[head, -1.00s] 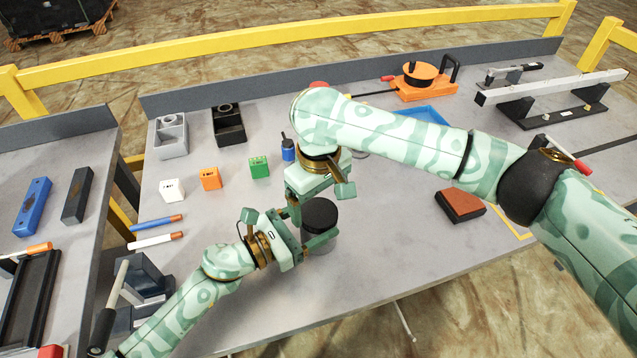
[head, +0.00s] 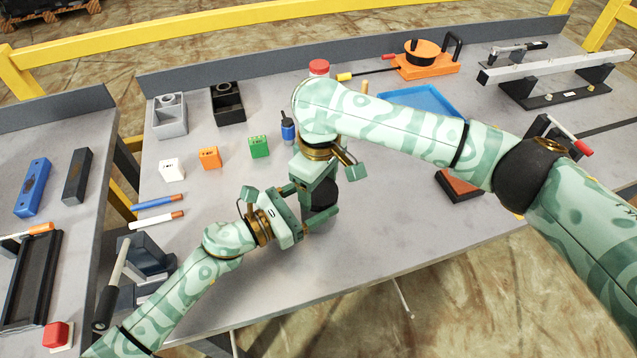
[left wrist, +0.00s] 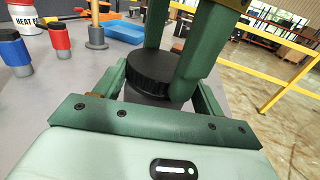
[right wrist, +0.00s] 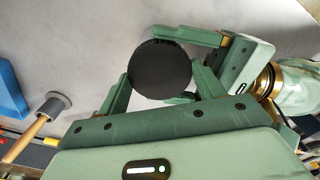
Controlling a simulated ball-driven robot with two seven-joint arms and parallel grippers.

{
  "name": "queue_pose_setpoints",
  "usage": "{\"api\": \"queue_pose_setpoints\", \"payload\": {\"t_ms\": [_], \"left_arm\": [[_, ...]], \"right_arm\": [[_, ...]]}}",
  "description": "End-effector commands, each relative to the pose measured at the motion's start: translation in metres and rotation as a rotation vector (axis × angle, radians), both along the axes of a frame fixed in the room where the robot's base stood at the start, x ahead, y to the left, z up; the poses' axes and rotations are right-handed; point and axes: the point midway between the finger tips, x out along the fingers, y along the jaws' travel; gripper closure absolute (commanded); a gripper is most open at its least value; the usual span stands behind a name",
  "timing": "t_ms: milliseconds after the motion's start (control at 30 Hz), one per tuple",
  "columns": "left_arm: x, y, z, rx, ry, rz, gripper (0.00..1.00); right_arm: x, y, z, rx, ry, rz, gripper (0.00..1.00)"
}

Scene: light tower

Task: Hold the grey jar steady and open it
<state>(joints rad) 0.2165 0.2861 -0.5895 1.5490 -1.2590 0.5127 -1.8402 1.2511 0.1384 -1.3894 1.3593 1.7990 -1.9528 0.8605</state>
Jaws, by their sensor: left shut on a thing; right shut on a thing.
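The grey jar (head: 318,224) stands on the table, mostly hidden by my grippers. My left gripper (head: 311,204) is shut on the jar's body from the left, below the lid. My right gripper (head: 318,190) comes from above and is shut on the lid, with a finger on either side of it. The lid sits level on the jar.
White (head: 172,170), orange (head: 209,158) and green (head: 259,147) blocks and a blue bottle (head: 288,130) stand behind and left. A blue tray (head: 428,99) lies at the back right. The table front is clear.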

Motion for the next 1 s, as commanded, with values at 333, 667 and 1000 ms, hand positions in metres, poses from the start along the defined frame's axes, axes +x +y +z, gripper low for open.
{"api": "queue_pose_setpoints", "payload": {"t_ms": [333,667,1000], "left_arm": [[0.000,-0.001,0.001,0.000,-0.001,-0.003,0.94],[0.000,0.000,0.001,0.000,-0.002,0.000,0.94],[0.002,0.002,0.000,0.003,-0.003,0.005,0.94]], "right_arm": [[-0.002,0.002,0.001,0.004,0.002,0.349,0.60],[-0.003,0.003,0.000,0.006,0.005,0.347,0.11],[-0.001,0.001,0.026,0.001,0.001,0.347,0.11]]}}
